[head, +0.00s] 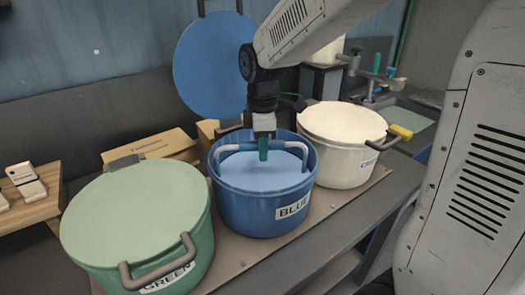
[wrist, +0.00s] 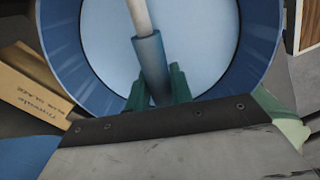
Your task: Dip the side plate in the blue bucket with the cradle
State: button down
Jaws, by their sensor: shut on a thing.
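The blue bucket (head: 258,210), labelled BLUE, stands open in the middle and is filled with pale blue liquid. My gripper (head: 263,150) is over its mouth, with its green fingers shut on the cradle's handle (head: 291,145). The handle is a grey bar with a blue sleeve, spanning the bucket's mouth. In the wrist view the sleeve (wrist: 151,62) lies between the green fingertips (wrist: 158,88). The cradle's lower part and the side plate cannot be made out.
A lidded green bucket (head: 140,215) stands at left, a cream bucket (head: 340,150) close at right. A round blue lid (head: 205,65) is upright against the back wall. Cardboard boxes (head: 150,146) lie behind.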

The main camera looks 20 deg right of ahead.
notch_tip(320, 180, up, 16)
dwell(2.3)
dwell(2.0)
